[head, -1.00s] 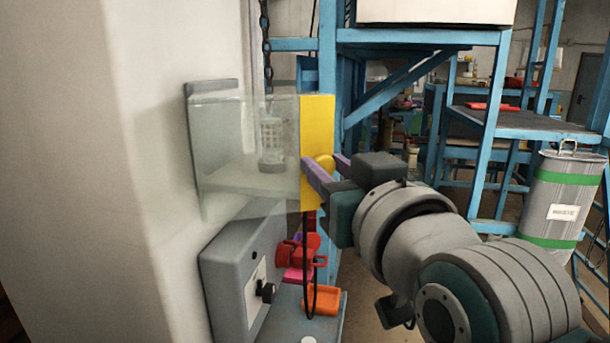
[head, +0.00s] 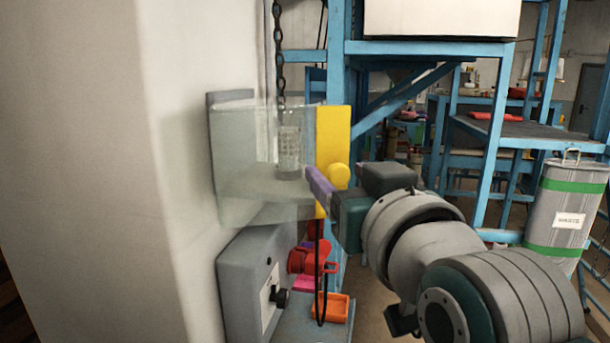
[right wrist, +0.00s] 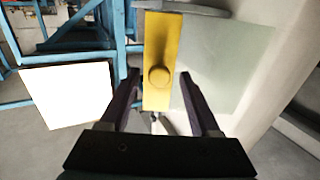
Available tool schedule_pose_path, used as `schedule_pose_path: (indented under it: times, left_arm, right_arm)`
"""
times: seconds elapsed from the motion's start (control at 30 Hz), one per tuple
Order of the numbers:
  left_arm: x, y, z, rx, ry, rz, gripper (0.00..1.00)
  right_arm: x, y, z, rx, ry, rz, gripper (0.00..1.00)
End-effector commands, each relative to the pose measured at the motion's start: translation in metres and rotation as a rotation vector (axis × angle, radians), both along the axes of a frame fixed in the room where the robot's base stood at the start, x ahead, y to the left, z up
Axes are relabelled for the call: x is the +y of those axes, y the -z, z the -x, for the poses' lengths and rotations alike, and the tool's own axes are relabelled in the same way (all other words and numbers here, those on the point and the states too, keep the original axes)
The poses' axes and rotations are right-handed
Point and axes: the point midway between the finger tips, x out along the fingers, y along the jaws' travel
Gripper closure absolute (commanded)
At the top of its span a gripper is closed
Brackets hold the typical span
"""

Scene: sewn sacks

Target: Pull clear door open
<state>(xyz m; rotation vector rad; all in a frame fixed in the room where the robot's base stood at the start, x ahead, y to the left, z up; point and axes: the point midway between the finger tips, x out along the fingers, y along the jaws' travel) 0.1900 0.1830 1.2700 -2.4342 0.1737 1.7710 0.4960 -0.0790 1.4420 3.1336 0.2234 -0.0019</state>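The clear door (head: 250,150) is a see-through pane beside the white wall, with a yellow strip (head: 333,125) along its right end. A round yellow knob (head: 339,176) sticks out of the strip. I cannot tell whether the door stands ajar. My right gripper (head: 335,172) is at the knob, its purple fingers apart. In the right wrist view the knob (right wrist: 160,77) lies between and just beyond the open fingertips (right wrist: 159,76), with gaps on both sides. The far finger is mostly hidden in the head view. My left gripper is not in view.
A perforated cylinder (head: 289,152) shows through the pane. Below are a grey box with a black knob (head: 245,275), red and orange items (head: 330,307) and a hanging black loop. Blue shelving (head: 478,140) and a grey waste bin (head: 556,210) stand to the right.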

Motion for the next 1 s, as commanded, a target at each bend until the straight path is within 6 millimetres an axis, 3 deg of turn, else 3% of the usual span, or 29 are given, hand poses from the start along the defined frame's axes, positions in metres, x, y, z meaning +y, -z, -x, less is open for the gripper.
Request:
schedule_pose_path:
  times: [0.33,0.8,1.0]
  left_arm:
    - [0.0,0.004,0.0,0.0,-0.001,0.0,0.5]
    - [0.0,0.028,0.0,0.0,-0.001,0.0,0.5]
    - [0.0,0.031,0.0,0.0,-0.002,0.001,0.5]
  right_arm:
    - [-0.002,0.002,0.009,0.0,0.001,0.0,0.37]
    - [-0.012,0.003,0.083,0.001,0.0,0.0,0.37]
    - [-0.014,0.001,0.097,0.0,0.0,0.0,0.37]
